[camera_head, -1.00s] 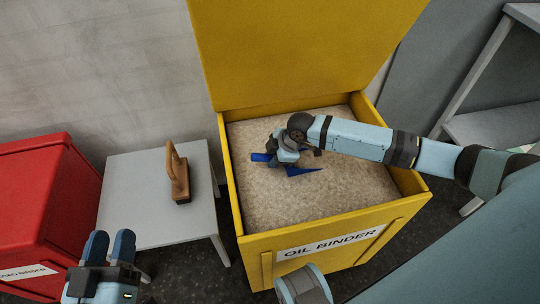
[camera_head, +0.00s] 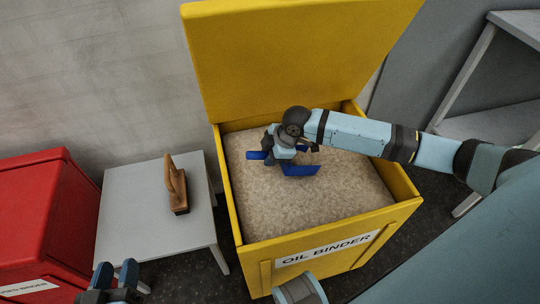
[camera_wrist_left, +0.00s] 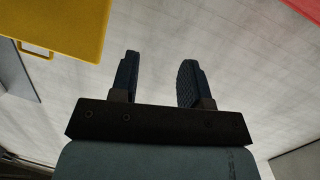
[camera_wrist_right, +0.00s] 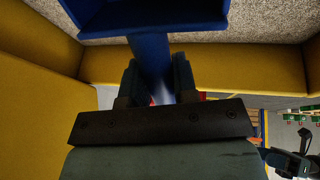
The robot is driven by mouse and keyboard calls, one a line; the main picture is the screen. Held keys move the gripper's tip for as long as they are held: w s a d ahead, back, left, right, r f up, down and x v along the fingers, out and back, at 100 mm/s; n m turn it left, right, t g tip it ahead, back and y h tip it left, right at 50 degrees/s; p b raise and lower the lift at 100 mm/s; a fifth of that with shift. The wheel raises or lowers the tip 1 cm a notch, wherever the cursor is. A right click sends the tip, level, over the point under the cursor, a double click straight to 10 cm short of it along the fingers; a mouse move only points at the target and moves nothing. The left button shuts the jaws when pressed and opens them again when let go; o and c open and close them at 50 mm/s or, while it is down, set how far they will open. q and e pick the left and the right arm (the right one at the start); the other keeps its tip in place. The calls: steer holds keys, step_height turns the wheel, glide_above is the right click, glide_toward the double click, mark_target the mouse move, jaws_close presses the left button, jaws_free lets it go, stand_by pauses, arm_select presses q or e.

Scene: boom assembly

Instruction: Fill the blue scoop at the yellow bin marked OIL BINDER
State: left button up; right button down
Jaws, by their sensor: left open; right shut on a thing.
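The yellow bin (camera_head: 330,258) marked OIL BINDER stands open with its lid (camera_head: 300,60) raised. Pale granular binder (camera_head: 340,195) fills much of it. My right gripper (camera_head: 283,148) is over the binder, shut on the handle of the blue scoop (camera_head: 300,170). The scoop's pan points right in the head view, at or just above the binder surface; I cannot tell whether they touch. The scoop also shows in the right wrist view (camera_wrist_right: 150,45); what its pan holds is hidden. My left gripper (camera_head: 116,268) is open and empty at the lower left, also in the left wrist view (camera_wrist_left: 160,70).
A small grey table (camera_head: 130,215) left of the bin carries a wooden-handled brush (camera_head: 177,188). A red bin (camera_head: 35,215) with a white label stands further left. A grey shelf unit (camera_head: 490,125) is at the right. Dark floor shows between them.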

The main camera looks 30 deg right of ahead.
step_height(320, 180, up, 4)
steer(key=p, duration=0.4)
steer(key=shift+r, duration=0.1)
step_height(320, 180, up, 6)
steer(key=p, duration=0.6)
steer(key=shift+p, duration=0.35)
arm_select(q)
steer(key=s+a+f+g+y+p, duration=0.2)
steer(key=s+a+f+g, duration=0.1)
steer(key=a+g, duration=0.1)
steer(key=shift+f+y, duration=0.3)
steer(key=shift+y, duration=0.1)
arm_select(e)
steer(key=shift+r, duration=0.95)
